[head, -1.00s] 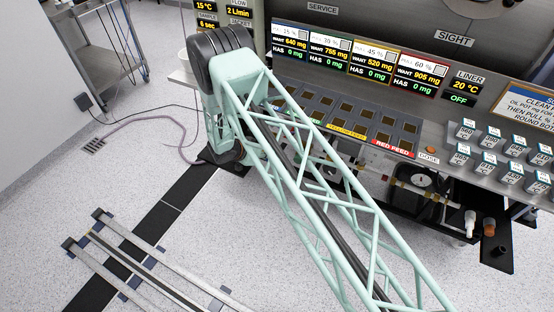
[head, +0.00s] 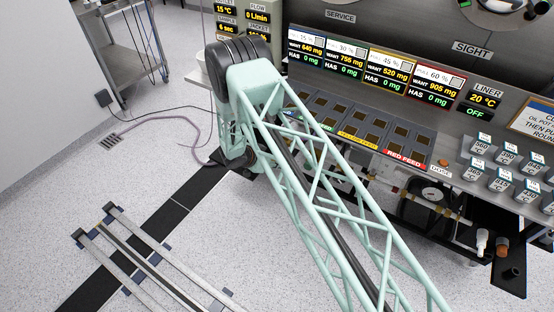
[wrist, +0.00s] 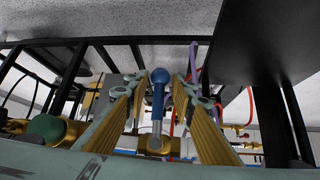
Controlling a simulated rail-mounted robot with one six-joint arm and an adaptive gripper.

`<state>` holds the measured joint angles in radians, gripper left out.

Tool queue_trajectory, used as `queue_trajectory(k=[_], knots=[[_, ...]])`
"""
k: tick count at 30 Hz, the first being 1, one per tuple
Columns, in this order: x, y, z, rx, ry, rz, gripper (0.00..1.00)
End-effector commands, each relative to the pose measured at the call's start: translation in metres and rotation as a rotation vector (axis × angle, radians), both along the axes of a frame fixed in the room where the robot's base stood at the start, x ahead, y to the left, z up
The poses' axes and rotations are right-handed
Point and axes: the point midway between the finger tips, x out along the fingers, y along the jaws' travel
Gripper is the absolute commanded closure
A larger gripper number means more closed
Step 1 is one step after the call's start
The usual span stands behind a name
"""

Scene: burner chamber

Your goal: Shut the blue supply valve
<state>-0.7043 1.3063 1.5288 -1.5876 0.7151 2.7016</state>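The blue supply valve shows in the wrist view as a lever with a round blue knob (wrist: 160,76) on a metal stem, above a brass body (wrist: 155,145). My gripper (wrist: 160,88) is open, with one yellow ribbed finger on each side of the lever. A gap shows between the knob and each finger; whether a finger touches the stem is unclear. In the head view my gripper and the valve are hidden behind my arm and the console. The flow display (head: 257,17) there reads 0 L/min.
A green round knob (wrist: 46,128) is at the left of the wrist view, near brass fittings. A dark panel (wrist: 262,40) and black frame bars crowd the right. In the head view the console (head: 450,172) carries several feed bins and labelled blocks. The floor at lower left has rails.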

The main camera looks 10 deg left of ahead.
Motion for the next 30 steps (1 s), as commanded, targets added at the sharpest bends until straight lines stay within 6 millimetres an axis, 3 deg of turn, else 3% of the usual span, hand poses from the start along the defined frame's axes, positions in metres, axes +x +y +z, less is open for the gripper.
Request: queue_trajectory(k=[14,30], knots=[[0.004,0.003,0.013,0.003,-0.012,-0.002,0.77],[-0.033,0.025,0.055,0.004,-0.012,0.001,0.77]])
